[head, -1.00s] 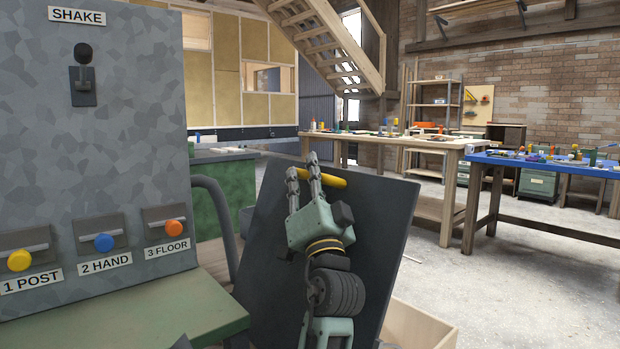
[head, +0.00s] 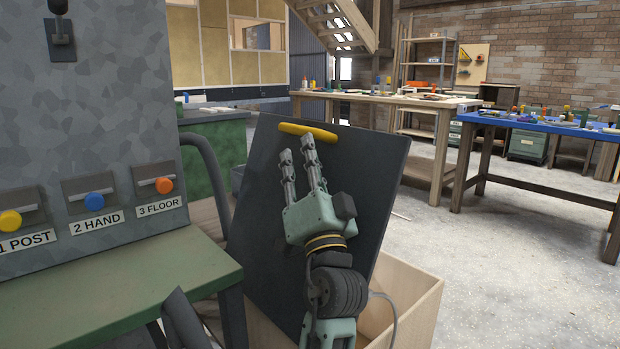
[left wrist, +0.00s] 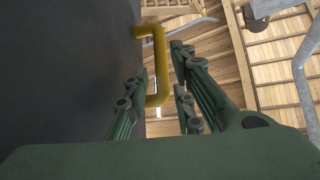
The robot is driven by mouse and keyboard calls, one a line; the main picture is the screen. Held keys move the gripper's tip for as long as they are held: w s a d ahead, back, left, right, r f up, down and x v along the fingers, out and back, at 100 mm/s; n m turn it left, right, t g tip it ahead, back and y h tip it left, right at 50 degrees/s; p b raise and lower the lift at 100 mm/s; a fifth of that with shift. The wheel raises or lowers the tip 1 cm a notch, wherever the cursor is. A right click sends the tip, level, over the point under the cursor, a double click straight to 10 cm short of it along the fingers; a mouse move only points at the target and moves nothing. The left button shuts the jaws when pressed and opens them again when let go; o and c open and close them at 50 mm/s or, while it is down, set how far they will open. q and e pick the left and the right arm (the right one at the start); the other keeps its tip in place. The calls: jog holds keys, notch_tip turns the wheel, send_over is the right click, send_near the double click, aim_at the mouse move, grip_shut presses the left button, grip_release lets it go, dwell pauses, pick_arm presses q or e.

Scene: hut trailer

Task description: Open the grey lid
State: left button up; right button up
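The dark grey lid (head: 375,165) is a flat panel standing steeply tilted over a pale wooden box, with a yellow bar handle (head: 307,132) near its top edge. My left gripper (head: 296,148) is in front of the lid, with its fingertips just below the handle. In the left wrist view the two fingers (left wrist: 162,88) are spread, and the yellow handle (left wrist: 157,65) shows between them, near the tips. Nothing is clamped. Whether a fingertip touches the handle I cannot tell. My right gripper is not in view.
The wooden box (head: 425,300) shows open at the lid's right side. A grey cabinet (head: 100,130) with coloured knobs and a green ledge (head: 120,280) stand close on the left. A blue-topped table (head: 540,124) is at the right, with clear floor before it.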

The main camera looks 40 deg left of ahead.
pick_arm(q)
jog(key=v, duration=0.5)
dwell(0.5)
